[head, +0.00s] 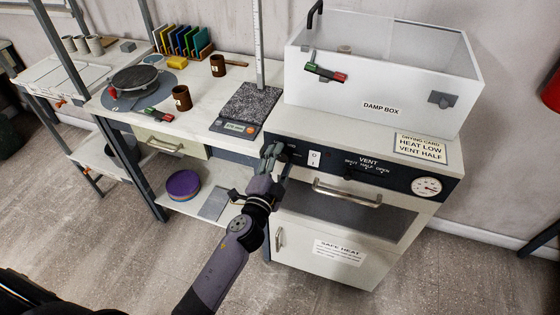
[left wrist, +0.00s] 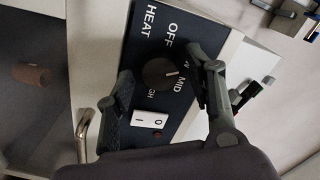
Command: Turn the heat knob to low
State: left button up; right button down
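The dark round heat knob (left wrist: 158,73) is on the black panel (left wrist: 200,32) of the white kiln-like cabinet, below the HEAT label in the left wrist view. Its pale pointer mark is turned toward MID. OFF and MID are readable; the label between them is mostly hidden by a finger, and HIGH is partly covered. My left gripper (left wrist: 161,78) is open, with one finger on each side of the knob; I cannot tell whether they touch it. In the head view my left gripper (head: 271,158) covers the knob at the panel's left end. My right gripper is not in view.
A white rocker switch (head: 314,158), a vent slider (head: 348,176) and a dial gauge (head: 427,187) share the panel. The oven door handle (head: 347,194) juts out below. A card (head: 420,147) reads heat low, vent half.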

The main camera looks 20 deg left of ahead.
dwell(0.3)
pick_arm(q)
jog(key=s, duration=1.2)
jog(key=shift+a, duration=0.2)
jog(key=shift+f, duration=0.1)
jog(key=s+d+f+n+g, duration=0.1)
jog(key=s+f+n+g, duration=0.3)
jog(key=f, duration=1.3)
jog(key=s+f+n+g, duration=0.1)
jog(key=s+f+g, duration=0.45)
jog(key=f, duration=1.05)
jog(key=s+a+f+n+g, duration=0.1)
jog(key=s+a+f+g, duration=0.1)
jog(key=s+f, duration=0.4)
jog(key=s+a+f+n+g, duration=0.2)
jog(key=s+f, duration=0.4)
jog(key=s, duration=0.7)
jog(key=s+a+f+n+g, duration=0.2)
jog(key=s+f, duration=0.4)
jog(key=s, duration=0.4)
jog(key=shift+s+a+g+y, duration=0.1)
jog(key=shift+a+g+y, duration=0.2)
jog(key=shift+a+g, duration=0.35)
